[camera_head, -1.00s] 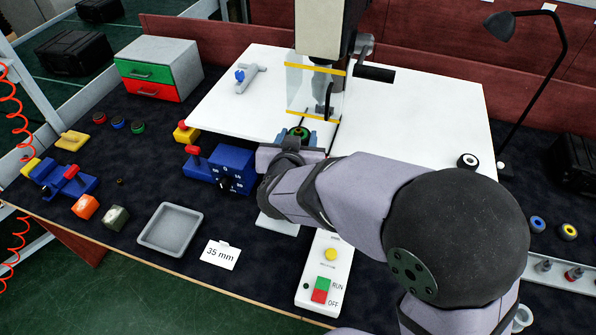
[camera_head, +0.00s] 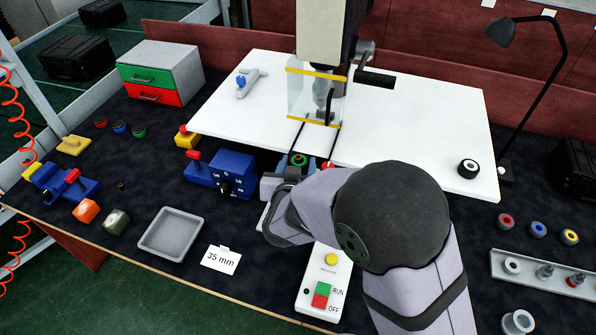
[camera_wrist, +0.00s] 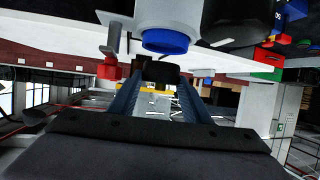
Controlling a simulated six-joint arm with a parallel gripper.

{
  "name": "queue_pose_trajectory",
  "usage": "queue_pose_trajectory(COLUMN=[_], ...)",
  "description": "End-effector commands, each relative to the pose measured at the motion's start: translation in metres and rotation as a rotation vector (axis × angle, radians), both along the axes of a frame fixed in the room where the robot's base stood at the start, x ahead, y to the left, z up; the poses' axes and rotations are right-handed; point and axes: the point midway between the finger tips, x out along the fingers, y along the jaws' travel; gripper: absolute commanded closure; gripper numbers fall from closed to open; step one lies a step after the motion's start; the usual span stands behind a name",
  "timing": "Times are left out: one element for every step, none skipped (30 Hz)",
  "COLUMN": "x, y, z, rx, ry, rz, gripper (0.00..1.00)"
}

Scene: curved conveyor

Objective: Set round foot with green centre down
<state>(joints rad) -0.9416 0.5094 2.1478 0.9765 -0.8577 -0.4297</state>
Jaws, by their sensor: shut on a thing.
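The round foot with green centre (camera_head: 298,160) is dark with a green middle. It is in the jaws of my gripper (camera_head: 299,166), just in front of the white table's front edge. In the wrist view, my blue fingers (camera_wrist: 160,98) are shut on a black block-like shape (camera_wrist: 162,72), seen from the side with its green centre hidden. My arm hides part of the area below the gripper in the head view.
The white table (camera_head: 225,110) carries a machine with a clear guard (camera_head: 300,95) and a white-centred round foot (camera_head: 468,168). A blue box with dial (camera_head: 235,175) stands left of my gripper. A grey tray (camera_head: 171,233), a 35 mm card (camera_head: 221,259) and a RUN/OFF panel (camera_head: 326,280) lie in front.

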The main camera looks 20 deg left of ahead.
Motion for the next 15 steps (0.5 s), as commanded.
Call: queue_pose_trajectory(x=[0.0, 0.0, 0.0, 0.0, 0.0, 0.0, 0.0, 0.0, 0.0, 0.0, 0.0, 0.0, 0.0, 0.0, 0.0], y=[0.0, 0.0, 0.0, 0.0, 0.0, 0.0, 0.0, 0.0, 0.0, 0.0, 0.0, 0.0, 0.0, 0.0, 0.0], z=[-0.008, -0.012, -0.016, -0.019, -0.022, -0.025, -0.026, -0.028, -0.028, -0.028, -0.028, -0.028, -0.028, -0.028, -0.028], rx=[-0.004, -0.004, -0.004, -0.004, -0.003, -0.003, -0.002, -0.001, 0.0, 0.0, 0.001, 0.001, 0.001, 0.001, 0.001], ry=[0.002, 0.003, 0.001, 0.001, 0.001, 0.001, 0.002, 0.001, 0.0, 0.0, -0.001, -0.001, -0.001, -0.001, -0.001], rz=[0.002, 0.0, 0.001, 0.001, 0.0, 0.001, 0.001, 0.0, 0.001, 0.001, 0.001, 0.001, 0.001, 0.001, 0.001], gripper=[0.79, 0.79, 0.79, 0.79, 0.79, 0.79, 0.79, 0.79, 0.79, 0.79, 0.79, 0.79, 0.79, 0.79, 0.79])
